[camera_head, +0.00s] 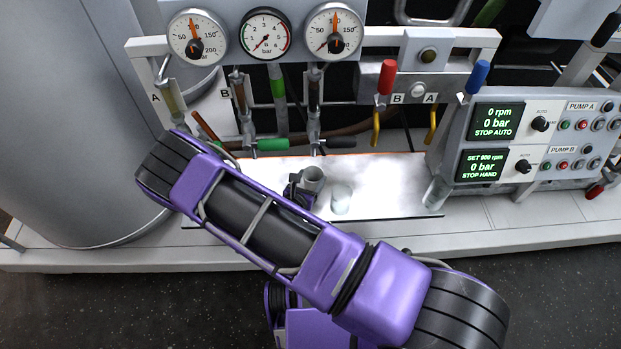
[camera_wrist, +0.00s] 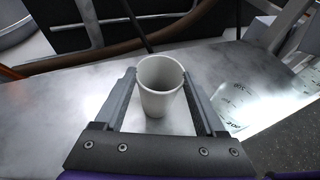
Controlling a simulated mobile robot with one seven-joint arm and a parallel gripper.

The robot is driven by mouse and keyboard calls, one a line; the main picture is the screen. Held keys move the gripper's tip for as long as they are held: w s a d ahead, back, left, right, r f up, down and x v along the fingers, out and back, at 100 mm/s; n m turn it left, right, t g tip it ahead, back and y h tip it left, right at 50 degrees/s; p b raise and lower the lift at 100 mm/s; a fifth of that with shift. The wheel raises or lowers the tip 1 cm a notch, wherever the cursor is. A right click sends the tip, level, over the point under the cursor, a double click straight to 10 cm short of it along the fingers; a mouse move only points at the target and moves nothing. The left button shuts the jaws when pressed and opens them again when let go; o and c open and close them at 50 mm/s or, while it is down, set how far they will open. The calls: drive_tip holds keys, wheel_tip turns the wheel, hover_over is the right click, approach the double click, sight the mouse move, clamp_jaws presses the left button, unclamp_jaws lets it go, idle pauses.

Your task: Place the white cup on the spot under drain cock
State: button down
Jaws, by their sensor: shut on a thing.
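The white cup (camera_wrist: 160,92) is upright between the two fingers of my gripper (camera_wrist: 159,78), which is shut on it. I cannot tell which is the drain cock, and the spot is not distinguishable.
A clear graduated beaker (camera_head: 341,199) stands close to the right of the cup; it also shows in the wrist view (camera_wrist: 234,106). Another clear vessel (camera_head: 437,193) stands at the tray's right end, beside the pump panel (camera_head: 540,135). Red (camera_head: 386,78) and blue (camera_head: 477,76) levers rise behind.

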unclamp_jaws()
drive_tip(key=shift+r+p, duration=0.3)
drive_tip(key=p+v, duration=0.1)
drive_tip(key=v, duration=1.1)
